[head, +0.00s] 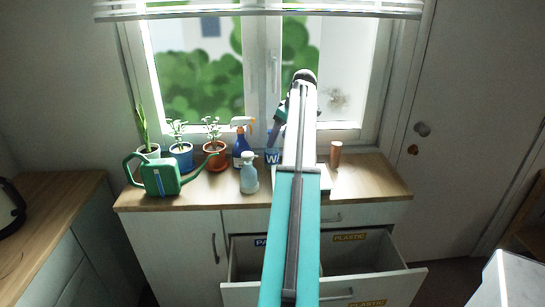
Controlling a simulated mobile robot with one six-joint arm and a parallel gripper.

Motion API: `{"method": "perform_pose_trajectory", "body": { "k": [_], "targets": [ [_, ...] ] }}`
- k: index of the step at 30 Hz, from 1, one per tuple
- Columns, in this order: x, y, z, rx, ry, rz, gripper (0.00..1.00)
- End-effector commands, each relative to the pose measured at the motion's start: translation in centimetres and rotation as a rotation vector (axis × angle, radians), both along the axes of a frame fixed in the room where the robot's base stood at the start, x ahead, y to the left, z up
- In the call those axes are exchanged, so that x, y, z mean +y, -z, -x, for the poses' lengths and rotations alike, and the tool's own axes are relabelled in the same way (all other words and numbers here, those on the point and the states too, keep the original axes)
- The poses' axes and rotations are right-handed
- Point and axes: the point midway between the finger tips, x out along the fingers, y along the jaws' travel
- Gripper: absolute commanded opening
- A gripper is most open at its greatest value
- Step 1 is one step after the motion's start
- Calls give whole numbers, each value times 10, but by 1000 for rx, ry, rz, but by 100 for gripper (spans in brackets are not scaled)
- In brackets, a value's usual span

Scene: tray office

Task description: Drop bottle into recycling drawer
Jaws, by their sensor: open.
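A blue spray bottle (240,150) with an orange and white trigger stands on the wooden counter below the window. A pale blue-grey spray bottle (249,178) stands in front of it. I cannot tell which bottle the task means. The recycling drawer (408,278) is pulled out below the counter, with a yellow PLASTIC label at right and a dark label, partly hidden, at left. My teal and white arm crosses in front of the drawer and counter. My gripper (275,134) is open, right of the blue bottle near the window; its fingertips are hard to make out.
A green watering can (160,176) and several potted plants (181,153) stand at left on the counter. A blue cup (272,157) marked W is beside my arm. A copper-coloured cylinder (336,153) stands at right. The counter's right end is clear.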

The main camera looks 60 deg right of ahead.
Motion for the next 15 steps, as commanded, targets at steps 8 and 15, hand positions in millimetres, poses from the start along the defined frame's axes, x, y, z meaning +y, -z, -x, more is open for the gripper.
{"method": "perform_pose_trajectory", "body": {
  "k": [8,15],
  "targets": [
    [0,30,-13,0,-1,0,68],
    [-1,37,-15,0,0,0,68]
  ]
}}
